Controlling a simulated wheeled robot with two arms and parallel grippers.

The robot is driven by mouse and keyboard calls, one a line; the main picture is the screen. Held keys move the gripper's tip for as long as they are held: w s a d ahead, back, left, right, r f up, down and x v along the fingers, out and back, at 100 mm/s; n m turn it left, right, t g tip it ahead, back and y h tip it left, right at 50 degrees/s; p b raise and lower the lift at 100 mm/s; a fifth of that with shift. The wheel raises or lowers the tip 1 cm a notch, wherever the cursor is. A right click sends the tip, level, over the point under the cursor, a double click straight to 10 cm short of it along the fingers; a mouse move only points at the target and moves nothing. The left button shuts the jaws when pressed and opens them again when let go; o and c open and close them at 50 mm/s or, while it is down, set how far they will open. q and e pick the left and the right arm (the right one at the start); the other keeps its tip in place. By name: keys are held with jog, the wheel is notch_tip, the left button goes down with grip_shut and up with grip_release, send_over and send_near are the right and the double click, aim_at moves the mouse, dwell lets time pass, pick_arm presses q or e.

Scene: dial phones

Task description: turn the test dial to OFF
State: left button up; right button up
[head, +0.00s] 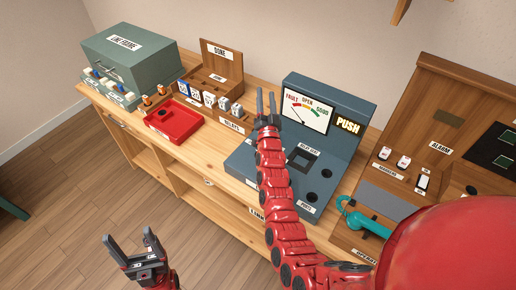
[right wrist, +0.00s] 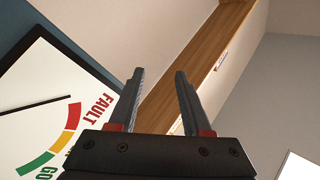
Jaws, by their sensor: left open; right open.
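The blue-grey test unit (head: 355,98) stands on the bench with a white FAULT/OPEN/GOOD meter (head: 305,107) on its upright panel. I cannot make out a test dial; my right arm covers part of the unit's sloped face. In the right wrist view the meter (right wrist: 35,130) shows its black needle near the red FAULT end. My right gripper (head: 266,98) is open and empty, with fingers up beside the meter's left edge. It also shows in the right wrist view (right wrist: 157,95). My left gripper (head: 134,244) is open and empty, low in front of the bench.
A red tray (head: 174,121), a wooden DONE box (head: 222,66) and white-topped relays (head: 222,104) are left of the unit. A green LINE FRAME box (head: 140,58) stands far left. A wooden ALARM panel (head: 440,115) and teal handset (head: 362,217) are at right.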

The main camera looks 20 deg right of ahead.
jog(key=w+a+r+g+y, duration=0.1)
jog(key=w+a+g+y, duration=0.25)
jog(key=w, duration=0.65)
jog(key=s+a+r+n+g+y+p, duration=0.1)
jog(key=s+a+n+g+y+p, duration=0.15)
jog(key=a+g+y, duration=0.45)
jog(key=s+d+n+g+h, duration=0.1)
jog(key=s+d+g+h, duration=0.3)
jog(key=s, duration=0.5)
jog(key=s+d+g+h, duration=0.1)
jog(key=s+d+g, duration=0.1)
jog(key=s+g, duration=0.6)
jog(key=shift+t, duration=0.65)
jog(key=f+p, duration=0.1)
jog(key=f, duration=0.4)
jog(key=f+p, duration=0.2)
jog(key=f, duration=0.3)
jog(key=s+f+p, duration=0.1)
jog(key=f, duration=0.4)
jog(key=shift+a+p, duration=0.35)
jog(key=shift+p, duration=0.05)
jog(key=shift+d+f, duration=0.1)
jog(key=shift+f, duration=0.65)
